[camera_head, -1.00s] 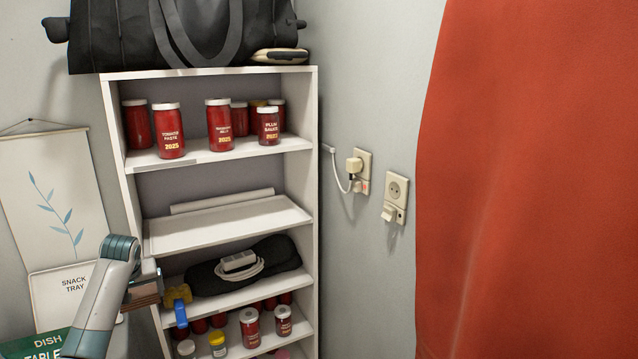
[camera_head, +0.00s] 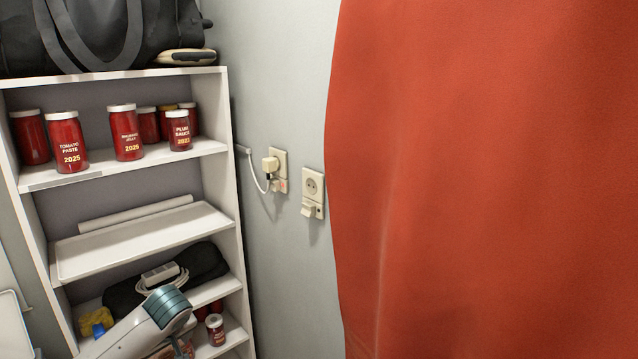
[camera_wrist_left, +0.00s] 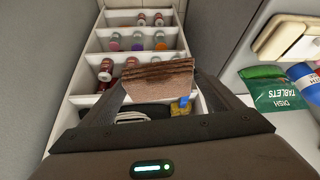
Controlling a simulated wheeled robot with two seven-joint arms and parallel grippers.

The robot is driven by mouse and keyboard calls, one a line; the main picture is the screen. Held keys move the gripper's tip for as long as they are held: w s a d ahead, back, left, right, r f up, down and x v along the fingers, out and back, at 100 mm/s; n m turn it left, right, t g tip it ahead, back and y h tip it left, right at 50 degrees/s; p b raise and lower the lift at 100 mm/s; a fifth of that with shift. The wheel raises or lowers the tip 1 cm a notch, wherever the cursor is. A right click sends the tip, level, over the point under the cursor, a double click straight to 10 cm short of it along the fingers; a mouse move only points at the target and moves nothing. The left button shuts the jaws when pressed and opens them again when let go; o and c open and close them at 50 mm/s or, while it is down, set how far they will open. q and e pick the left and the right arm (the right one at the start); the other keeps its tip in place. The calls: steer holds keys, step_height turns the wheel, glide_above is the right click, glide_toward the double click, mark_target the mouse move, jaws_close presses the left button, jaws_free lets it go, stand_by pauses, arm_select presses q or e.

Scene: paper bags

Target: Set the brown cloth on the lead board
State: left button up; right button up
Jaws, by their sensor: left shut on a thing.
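The brown cloth (camera_wrist_left: 158,76) is a folded, layered stack in the left wrist view. My left gripper (camera_wrist_left: 160,82) is shut on it, with one finger at each side. In the head view my left arm comes in at the lower left, in front of the lower shelves. The gripper and cloth are mostly hidden there. The lead board appears to be the shelf board (camera_head: 217,291) with a white power strip (camera_head: 160,273) and coiled cable on a black soft item (camera_head: 207,262). My arm covers part of this board. My right gripper is not in view.
Above the lead board is a shelf with a white tray (camera_head: 150,241). Red jars (camera_head: 126,133) stand higher up, and another jar (camera_head: 215,329) stands below. A yellow item (camera_head: 96,321) sits at the board's left. A large red surface (camera_head: 480,180) fills the right.

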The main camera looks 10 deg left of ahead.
arm_select(q)
steer(key=w+d+r+m+t+h, duration=0.1)
steer(key=w+d+r+m, duration=0.25)
steer(key=d+r, duration=0.45)
steer(key=s+d+r+m+t+h, duration=0.3)
steer(key=d+r+m, duration=0.5)
steer(key=d+r, duration=0.9)
step_height(320, 180, down, 15)
steer(key=a+g+h+b, duration=0.1)
steer(key=b, duration=1.4)
steer(key=shift+s+b, duration=0.35)
steer(key=shift+s, duration=0.1)
